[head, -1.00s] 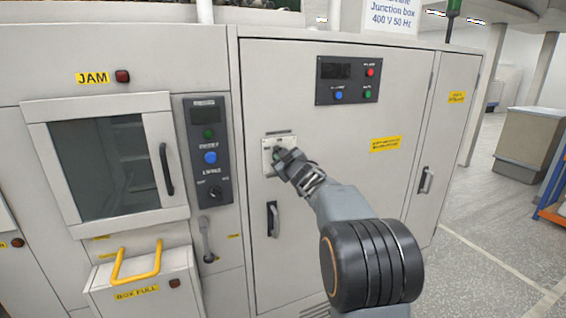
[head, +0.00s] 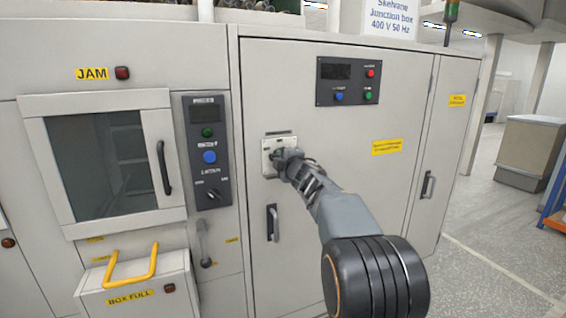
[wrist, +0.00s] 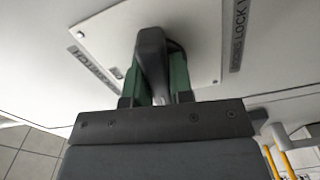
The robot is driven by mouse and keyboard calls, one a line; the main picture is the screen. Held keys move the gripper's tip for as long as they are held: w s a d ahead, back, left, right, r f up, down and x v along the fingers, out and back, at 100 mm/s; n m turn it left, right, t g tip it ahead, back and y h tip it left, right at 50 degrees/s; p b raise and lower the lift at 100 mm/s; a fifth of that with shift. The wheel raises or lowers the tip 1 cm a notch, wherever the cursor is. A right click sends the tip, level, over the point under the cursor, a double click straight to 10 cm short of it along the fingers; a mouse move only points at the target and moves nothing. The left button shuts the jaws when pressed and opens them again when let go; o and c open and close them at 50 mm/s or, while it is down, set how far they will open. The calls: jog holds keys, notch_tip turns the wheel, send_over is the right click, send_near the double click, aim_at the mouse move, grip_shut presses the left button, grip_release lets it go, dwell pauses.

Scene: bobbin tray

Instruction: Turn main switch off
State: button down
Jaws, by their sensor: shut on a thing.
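The main switch's pale square plate (head: 266,146) is on the grey cabinet door, left of the middle in the head view. My gripper (head: 280,160) is at the plate and hides most of the switch. In the wrist view the dark switch handle (wrist: 152,52) stands out from the plate (wrist: 202,22), between the two green fingers of my gripper (wrist: 154,78). The gripper is shut on the handle. The plate looks turned relative to the gripper there, with partly readable lettering on two sides. The handle's exact setting cannot be told.
A button panel (head: 347,82) is above right of the switch. A dark door handle (head: 272,223) is just below it. A control panel (head: 207,150) and a windowed door (head: 105,160) are to the left. A yellow-handled box (head: 137,285) juts out at lower left.

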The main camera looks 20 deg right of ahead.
jog(key=shift+n, duration=0.9)
jog(key=shift+b, duration=0.3)
jog(key=c, duration=1)
grip_release()
jog(key=shift+s, duration=0.1)
jog(key=s+b, duration=0.1)
jog(key=s, duration=1.2)
jog(key=shift+s, duration=0.35)
